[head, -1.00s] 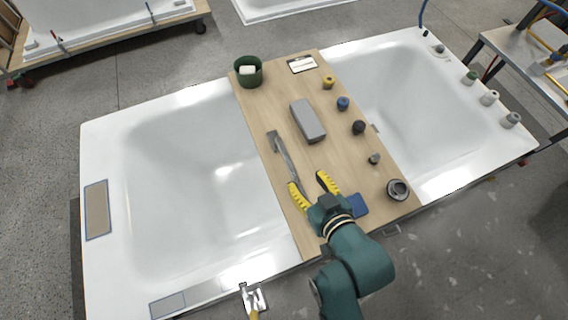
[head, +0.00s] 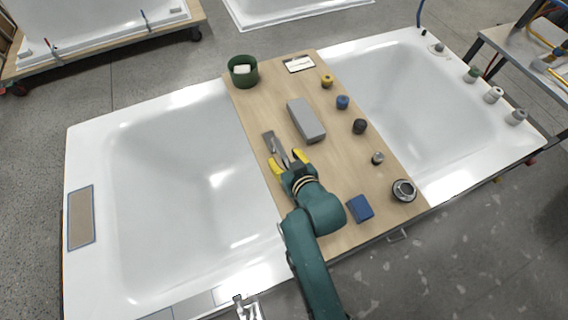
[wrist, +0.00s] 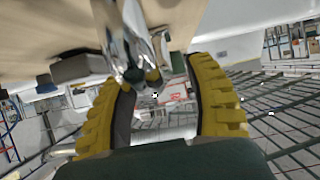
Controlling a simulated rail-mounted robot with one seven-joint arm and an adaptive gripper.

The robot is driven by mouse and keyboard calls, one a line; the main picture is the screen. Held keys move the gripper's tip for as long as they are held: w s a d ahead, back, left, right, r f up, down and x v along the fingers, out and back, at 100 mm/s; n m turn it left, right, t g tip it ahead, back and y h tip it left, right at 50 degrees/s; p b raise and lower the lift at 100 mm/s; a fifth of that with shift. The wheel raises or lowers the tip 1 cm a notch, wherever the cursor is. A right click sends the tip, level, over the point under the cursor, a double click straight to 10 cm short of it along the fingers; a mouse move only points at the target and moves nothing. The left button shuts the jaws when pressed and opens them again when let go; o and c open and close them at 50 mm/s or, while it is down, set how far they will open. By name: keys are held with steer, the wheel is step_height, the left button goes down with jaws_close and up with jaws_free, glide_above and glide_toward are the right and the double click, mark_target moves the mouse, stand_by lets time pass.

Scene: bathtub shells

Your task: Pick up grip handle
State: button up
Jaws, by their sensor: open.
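The grip handle (head: 270,142) is a shiny chrome bar with a flat grey end. It lies lengthwise near the left edge of the wooden board (head: 345,180) that spans the tub. My gripper (head: 288,161) is over its near part, yellow fingers apart on either side of it; this part is partly hidden in the head view. In the wrist view the handle (wrist: 136,42) shows as chrome bars at the top, between and beyond the yellow fingers of my gripper (wrist: 153,78). The jaws are open, and I cannot tell whether either finger touches the handle.
A grey block (head: 306,120) lies right of the handle. A green cup (head: 243,71) and a white card (head: 298,64) are at the far end. Several small knobs, including a blue one (head: 342,102), line the right side. A blue block (head: 359,208) and round ring (head: 403,190) lie near the front.

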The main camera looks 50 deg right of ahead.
mark_target(284, 155)
steer(key=shift+w+d+f, duration=0.15)
steer(key=shift+w+d, duration=0.05)
steer(key=shift+w, duration=0.2)
steer(key=shift+s, duration=0.1)
jaws_close()
step_height(284, 155, up, 10)
steer(key=p, duration=0.3)
stand_by(0.3)
